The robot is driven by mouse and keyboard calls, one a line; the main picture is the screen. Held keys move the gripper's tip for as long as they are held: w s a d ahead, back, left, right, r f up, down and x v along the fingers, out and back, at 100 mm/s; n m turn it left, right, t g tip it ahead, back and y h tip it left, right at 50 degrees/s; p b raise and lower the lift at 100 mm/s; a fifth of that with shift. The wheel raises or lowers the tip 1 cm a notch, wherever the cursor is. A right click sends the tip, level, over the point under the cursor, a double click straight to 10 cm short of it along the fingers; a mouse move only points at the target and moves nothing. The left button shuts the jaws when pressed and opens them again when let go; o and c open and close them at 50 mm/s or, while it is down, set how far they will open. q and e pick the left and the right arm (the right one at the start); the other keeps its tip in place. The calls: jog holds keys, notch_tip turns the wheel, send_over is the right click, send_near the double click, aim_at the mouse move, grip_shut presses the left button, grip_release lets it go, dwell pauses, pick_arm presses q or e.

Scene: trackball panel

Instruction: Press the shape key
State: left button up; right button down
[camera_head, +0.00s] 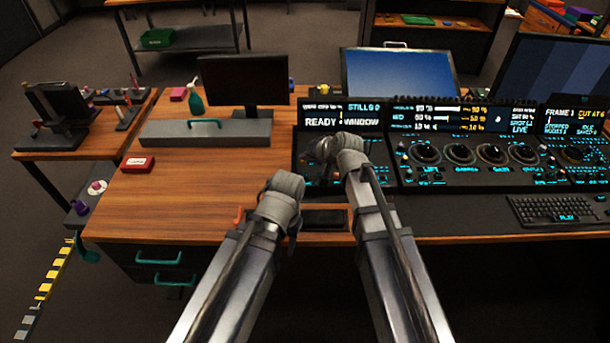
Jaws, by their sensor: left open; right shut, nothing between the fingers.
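The control panel has a left module (306,160) under a small screen (338,114) that reads "READY" and "WINDOW". My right gripper (321,152) is shut and empty over this module and hides much of its surface. A few cyan-lit marks show around it, but I cannot tell which key is the shape key. My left gripper (292,238) is lower and nearer, by the front edge of the desk, left of a dark tray (325,219). Its fingers are mostly hidden behind its wrist. It is open.
The middle module (465,155) has several trackballs and lit keys. A keyboard (556,208) lies at the right. The desk's left half is mostly clear.

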aim_at(305, 177)
notch_tip(305, 177, up, 4)
jog(key=p, duration=0.3)
jog(key=shift+f+p, duration=0.1)
jog(key=shift+p, duration=0.3)
jog(key=shift+f, duration=0.1)
notch_tip(305, 177, down, 9)
jog(key=b, duration=0.9)
jog(key=shift+r, duration=0.2)
dwell(1.5)
jog(key=shift+f+b, duration=0.35)
jog(key=shift+f, duration=0.1)
